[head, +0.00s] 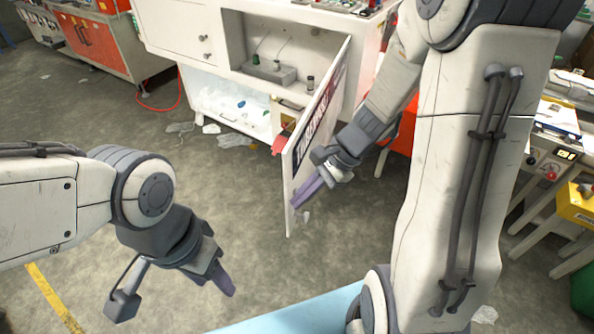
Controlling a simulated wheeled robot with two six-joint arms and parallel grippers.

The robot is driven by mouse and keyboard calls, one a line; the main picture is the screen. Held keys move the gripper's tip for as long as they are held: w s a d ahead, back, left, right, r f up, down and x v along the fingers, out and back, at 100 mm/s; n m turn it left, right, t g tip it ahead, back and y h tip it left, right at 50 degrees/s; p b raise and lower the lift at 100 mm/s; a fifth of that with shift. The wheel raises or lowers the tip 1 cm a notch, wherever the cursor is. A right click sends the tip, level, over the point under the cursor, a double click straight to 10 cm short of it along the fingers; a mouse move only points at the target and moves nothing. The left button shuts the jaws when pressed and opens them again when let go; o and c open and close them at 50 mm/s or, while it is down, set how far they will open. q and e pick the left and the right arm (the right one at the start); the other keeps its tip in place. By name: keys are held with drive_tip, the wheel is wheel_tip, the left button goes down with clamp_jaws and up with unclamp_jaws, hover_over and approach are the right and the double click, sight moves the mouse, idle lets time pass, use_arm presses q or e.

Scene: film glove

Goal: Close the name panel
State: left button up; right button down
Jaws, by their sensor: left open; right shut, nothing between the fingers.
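The name panel (301,156) is a white door with dark lettering, hinged at the right side of a white cabinet's open compartment (262,47). It stands swung well out toward me. My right gripper (300,198) is shut and empty, with its purple fingers at the panel's right-hand face near the lower free edge. I cannot tell whether they touch it. My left gripper (226,285) hangs over the floor at lower left, apart from the panel. Its finger gap is hard to see from this angle.
Inside the compartment sits a grey box (268,70) with thin rods. A lower shelf (228,105) holds bottles and plastic. Litter (235,141) lies on the floor before the cabinet. A red cabinet (92,42) stands back left. Machines and a yellow box (577,203) stand at right.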

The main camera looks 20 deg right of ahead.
sight(292, 188)
drive_tip(key=w+d+f+m+t+p, duration=0.15)
drive_tip(key=w+d+m+t, duration=0.25)
drive_tip(key=d+m, duration=0.7)
drive_tip(key=shift+t, duration=0.4)
drive_tip(key=x, duration=0.7)
drive_tip(key=w+p+x, duration=0.1)
drive_tip(key=x, duration=0.3)
drive_tip(key=shift+w+d, duration=0.15)
drive_tip(key=shift+d, duration=0.05)
drive_tip(key=shift+w+a+f, duration=0.15)
drive_tip(key=shift+w+a, duration=0.25)
